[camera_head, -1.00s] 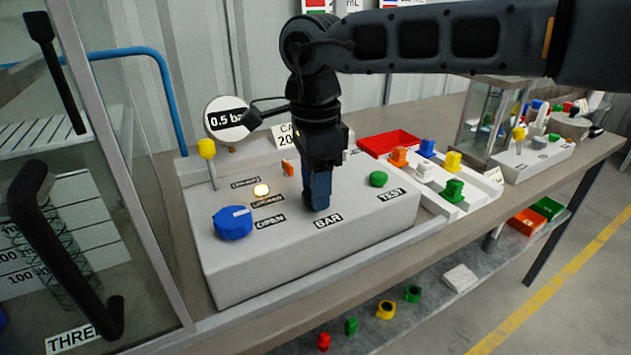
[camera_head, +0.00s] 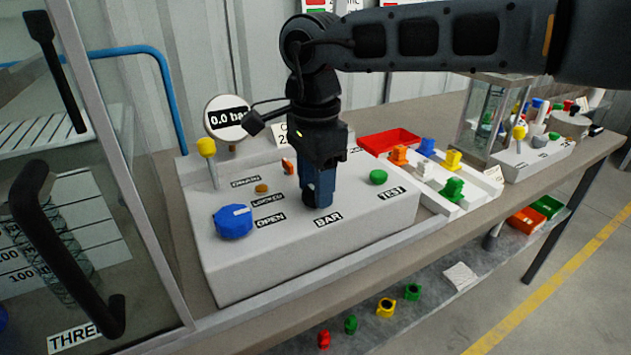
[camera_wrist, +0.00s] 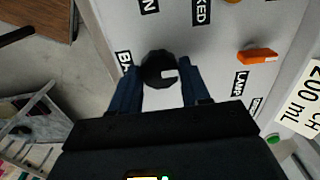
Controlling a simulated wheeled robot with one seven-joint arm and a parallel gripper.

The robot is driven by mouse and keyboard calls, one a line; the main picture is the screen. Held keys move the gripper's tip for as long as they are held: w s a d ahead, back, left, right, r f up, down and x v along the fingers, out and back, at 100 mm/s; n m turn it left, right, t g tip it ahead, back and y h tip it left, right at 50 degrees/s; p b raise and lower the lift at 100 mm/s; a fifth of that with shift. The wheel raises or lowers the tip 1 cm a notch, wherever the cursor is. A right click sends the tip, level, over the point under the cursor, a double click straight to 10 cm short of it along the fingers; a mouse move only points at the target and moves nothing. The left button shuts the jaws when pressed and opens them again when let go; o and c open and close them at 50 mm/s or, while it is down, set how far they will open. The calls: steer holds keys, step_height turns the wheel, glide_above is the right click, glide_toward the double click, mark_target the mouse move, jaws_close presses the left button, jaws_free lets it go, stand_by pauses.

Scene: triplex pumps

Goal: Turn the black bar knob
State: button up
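The black bar knob (camera_wrist: 158,70) is round with a white pointer mark and sits on the grey console by the BAR label. It shows in the wrist view between my two blue fingertips, with narrow gaps at its sides. My gripper (camera_wrist: 160,82) is open around the knob or just above it; I cannot tell which. In the head view my gripper (camera_head: 317,200) points down at the console (camera_head: 290,255) behind the BAR label (camera_head: 328,219) and mostly hides the knob. The round gauge (camera_head: 226,118) reads 0.0 bar.
A blue knob (camera_head: 233,222) and an unlit amber lamp (camera_head: 262,188) are left of my gripper. A yellow-tipped lever (camera_head: 207,148) stands behind them. A green button (camera_head: 378,177) is to the right. A glass door with a black handle (camera_head: 45,230) is at left.

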steer(key=o, duration=0.4)
steer(key=shift+o, duration=0.2)
steer(key=shift+r, duration=0.1)
step_height(320, 180, up, 8)
steer(key=shift+f, duration=0.15)
